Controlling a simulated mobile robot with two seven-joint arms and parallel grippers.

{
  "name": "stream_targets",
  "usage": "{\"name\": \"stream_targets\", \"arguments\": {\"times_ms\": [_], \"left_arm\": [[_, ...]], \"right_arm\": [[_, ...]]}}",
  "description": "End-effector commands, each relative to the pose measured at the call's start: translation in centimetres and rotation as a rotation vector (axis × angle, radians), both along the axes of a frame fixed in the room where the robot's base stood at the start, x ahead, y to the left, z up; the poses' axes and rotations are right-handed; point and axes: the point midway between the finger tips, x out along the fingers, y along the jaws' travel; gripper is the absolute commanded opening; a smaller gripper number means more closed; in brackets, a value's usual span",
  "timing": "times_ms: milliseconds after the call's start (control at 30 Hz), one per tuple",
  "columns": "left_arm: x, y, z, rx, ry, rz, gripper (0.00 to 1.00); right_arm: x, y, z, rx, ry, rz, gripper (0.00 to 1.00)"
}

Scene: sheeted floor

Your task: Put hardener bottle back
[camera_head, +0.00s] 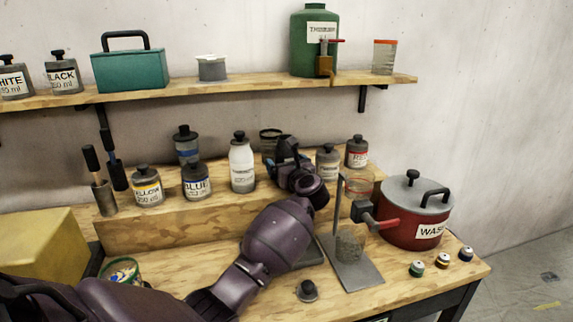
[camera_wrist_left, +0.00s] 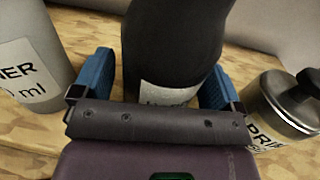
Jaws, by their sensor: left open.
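A dark bottle (camera_wrist_left: 175,40) with a pale label stands between the blue fingers of my left gripper (camera_wrist_left: 157,84) in the left wrist view. The label is mostly hidden, so I cannot read its name; it may be the hardener bottle. The fingers are open, one on each side of it. In the head view my left gripper (camera_head: 284,150) is at the raised wooden step, with a dark grey container (camera_head: 269,136) partly hidden behind it. That is probably the same bottle. My right gripper is not in view.
A whitish bottle (camera_head: 242,170) stands left of the gripper, and a primer bottle (camera_wrist_left: 285,105) and a red-labelled bottle (camera_head: 357,152) right. A red pot (camera_head: 405,222), a stand (camera_head: 360,272) and a loose dark cap (camera_head: 307,291) are on the lower bench.

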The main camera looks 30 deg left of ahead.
Motion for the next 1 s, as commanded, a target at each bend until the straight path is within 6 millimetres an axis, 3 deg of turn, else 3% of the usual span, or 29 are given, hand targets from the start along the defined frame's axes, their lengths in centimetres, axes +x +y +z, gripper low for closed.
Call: {"name": "stream_targets", "arguments": {"times_ms": [167, 700, 1000], "left_arm": [[0.0, 0.0, 0.6, 0.001, -0.001, 0.0, 0.92], [-5.2, -7.7, 0.3, -0.004, 0.0, -0.001, 0.92], [-6.7, -9.8, 0.3, -0.001, 0.001, 0.0, 0.92]], "right_arm": [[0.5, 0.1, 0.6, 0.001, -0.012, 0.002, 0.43], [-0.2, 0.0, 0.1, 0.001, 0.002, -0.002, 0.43], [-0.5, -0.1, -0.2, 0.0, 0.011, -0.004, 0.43]]}}
